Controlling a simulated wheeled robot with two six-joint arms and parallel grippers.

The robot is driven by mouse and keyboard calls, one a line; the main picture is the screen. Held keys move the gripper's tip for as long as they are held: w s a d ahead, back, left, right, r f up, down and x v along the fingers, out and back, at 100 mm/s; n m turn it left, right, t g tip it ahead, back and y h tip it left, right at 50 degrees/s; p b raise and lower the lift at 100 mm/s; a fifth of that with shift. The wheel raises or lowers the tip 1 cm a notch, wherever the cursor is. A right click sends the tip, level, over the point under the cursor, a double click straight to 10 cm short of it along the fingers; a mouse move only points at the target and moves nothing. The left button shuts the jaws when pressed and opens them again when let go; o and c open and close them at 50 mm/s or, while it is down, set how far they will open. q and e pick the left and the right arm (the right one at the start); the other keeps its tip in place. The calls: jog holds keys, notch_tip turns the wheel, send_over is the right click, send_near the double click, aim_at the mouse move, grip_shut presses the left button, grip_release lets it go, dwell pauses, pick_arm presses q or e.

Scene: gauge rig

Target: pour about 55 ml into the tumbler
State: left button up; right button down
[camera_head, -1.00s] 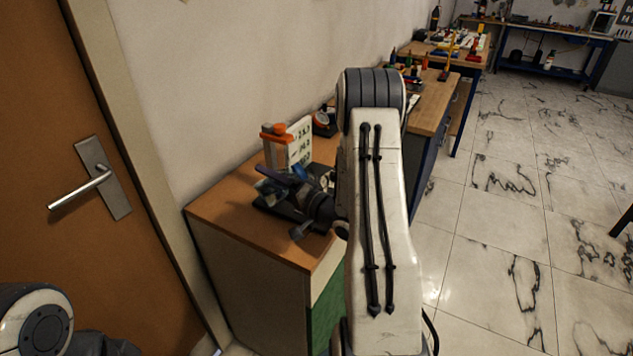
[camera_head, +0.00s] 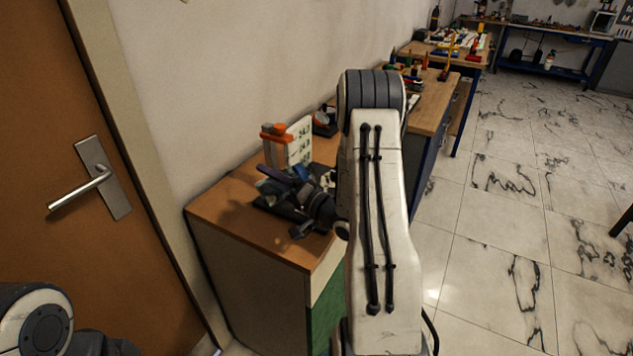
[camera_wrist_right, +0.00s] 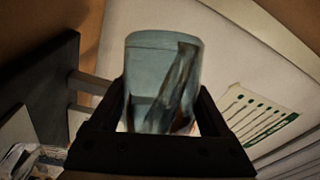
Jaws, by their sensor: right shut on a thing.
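My right gripper (camera_wrist_right: 160,112) is shut on a clear bluish vessel (camera_wrist_right: 163,65), which stands between its fingers in the right wrist view. In the head view the right gripper (camera_head: 291,181) and the vessel (camera_head: 270,188) are small and dark, above the wooden cabinet top. I cannot tell the vessel's tilt or how much liquid it holds. A clear, shiny thing (camera_wrist_right: 35,162) is cut off at the lower left of the wrist view; I cannot tell whether it is the tumbler. My left gripper is out of view.
On the cabinet (camera_head: 225,215) stand an orange and grey post (camera_head: 275,146) and a white card (camera_head: 300,141), close behind the gripper. A dark round-faced thing (camera_head: 325,122) is farther back. The wall runs along the left.

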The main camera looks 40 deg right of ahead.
jog(key=shift+d+m, duration=0.2)
jog(key=shift+m, duration=0.1)
dwell(1.1)
jog(key=shift+w+a+r+n, duration=0.15)
jog(key=shift+a+n, duration=0.3)
jog(key=shift+n, duration=0.25)
notch_tip(320, 180, down, 2)
jog(key=shift+d+f+n+g+b, duration=0.1)
jog(key=shift+n+g+b, duration=0.4)
jog(key=shift+n, duration=0.3)
jog(key=shift+d+f+n+g, duration=0.15)
jog(key=shift+f+n+g, duration=0.15)
jog(key=shift+f+n, duration=0.15)
jog(key=shift+n, duration=0.35)
jog(key=shift+d+n+h, duration=0.15)
jog(key=shift+n+h, duration=0.15)
jog(key=shift+g, duration=0.3)
